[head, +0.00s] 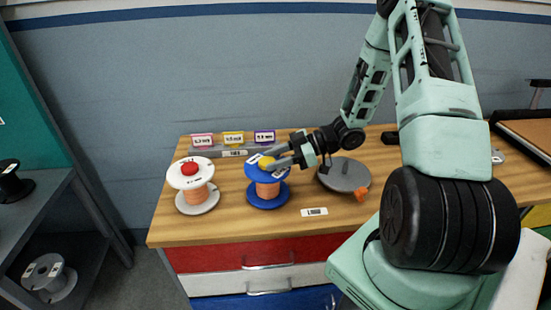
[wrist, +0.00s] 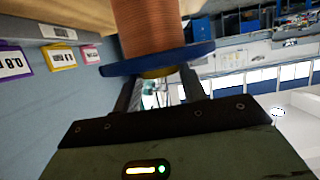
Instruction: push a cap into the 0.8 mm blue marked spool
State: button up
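The blue spool (head: 268,190) stands upright on the wooden table, wound with copper-coloured wire. A yellow cap (head: 265,162) is at the middle of its top flange. My gripper (head: 270,160) reaches in from the right, with a finger on each side of the cap. In the wrist view, the blue flange (wrist: 118,67) and copper wire (wrist: 148,25) appear upside down. The yellow cap (wrist: 158,73) is against the flange and fills the gap between my fingertips (wrist: 158,78). How deep the cap sits is hidden.
A white spool (head: 207,177) with a red cap (head: 190,168) stands close on the left. A grey disc (head: 343,173) with an orange piece (head: 361,194) lies to the right. Behind stand pink (head: 202,140), yellow (head: 233,138) and purple (head: 264,137) labels. Table front is mostly clear.

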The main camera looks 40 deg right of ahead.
jog(key=o, duration=0.5)
jog(key=shift+f, duration=0.15)
jog(key=b+v, duration=0.1)
jog(key=v, duration=1.6)
jog(key=shift+d, duration=0.25)
